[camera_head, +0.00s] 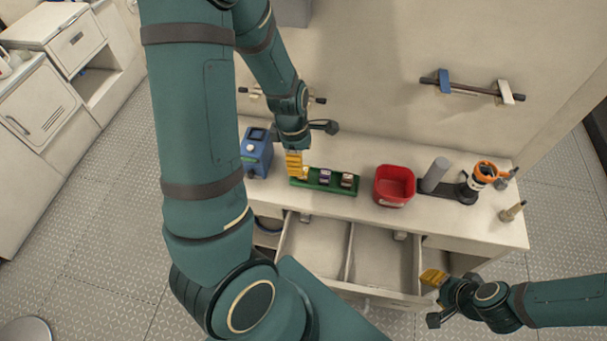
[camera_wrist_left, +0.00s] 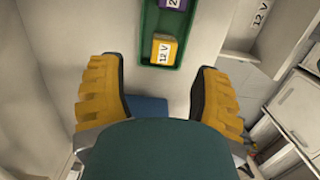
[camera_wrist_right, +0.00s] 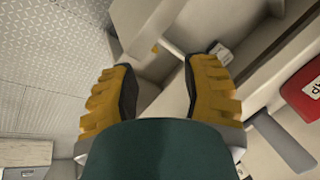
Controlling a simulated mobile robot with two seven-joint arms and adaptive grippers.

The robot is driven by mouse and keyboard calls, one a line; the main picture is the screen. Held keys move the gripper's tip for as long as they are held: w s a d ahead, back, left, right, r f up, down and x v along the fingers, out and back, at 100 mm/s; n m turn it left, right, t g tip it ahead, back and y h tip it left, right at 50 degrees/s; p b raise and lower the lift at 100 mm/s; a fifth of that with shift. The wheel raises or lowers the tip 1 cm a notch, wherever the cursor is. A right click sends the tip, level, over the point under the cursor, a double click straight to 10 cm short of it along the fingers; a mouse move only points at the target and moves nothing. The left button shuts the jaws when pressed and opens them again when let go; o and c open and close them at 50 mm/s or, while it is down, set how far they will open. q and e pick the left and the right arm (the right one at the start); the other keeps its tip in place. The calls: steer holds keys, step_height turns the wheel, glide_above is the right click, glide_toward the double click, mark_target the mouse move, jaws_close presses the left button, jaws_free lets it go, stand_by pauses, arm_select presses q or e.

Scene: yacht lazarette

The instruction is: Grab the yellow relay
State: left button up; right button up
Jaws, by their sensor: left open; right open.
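The yellow relay (camera_wrist_left: 164,49), marked 12 V, sits at the near end of the green tray (camera_wrist_left: 152,17) in the left wrist view. In the head view the relay (camera_head: 304,174) shows only in part beside my left gripper (camera_head: 294,163), which hangs at the tray's left end. In its wrist view the left gripper (camera_wrist_left: 160,95) is open, with the relay ahead of and between its fingers, not touching them. A purple relay (camera_head: 325,177) and a brownish relay (camera_head: 347,180) also sit in the tray. My right gripper (camera_head: 433,277) is open and empty by the drawer's right front corner.
A blue device (camera_head: 256,152) stands left of the tray. A red bin (camera_head: 395,186), a grey cylinder (camera_head: 435,175) and an orange-topped tool (camera_head: 484,172) stand to the right. An open drawer (camera_head: 375,263) juts out below the worktop. A wall rail (camera_head: 472,90) is behind.

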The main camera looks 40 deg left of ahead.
arm_select(q)
steer(key=f, duration=0.3)
steer(key=d+f+b, duration=0.1)
steer(key=f, duration=0.1)
steer(key=shift+w+f, duration=0.1)
steer(key=shift+f, duration=0.2)
steer(key=c, duration=1.1)
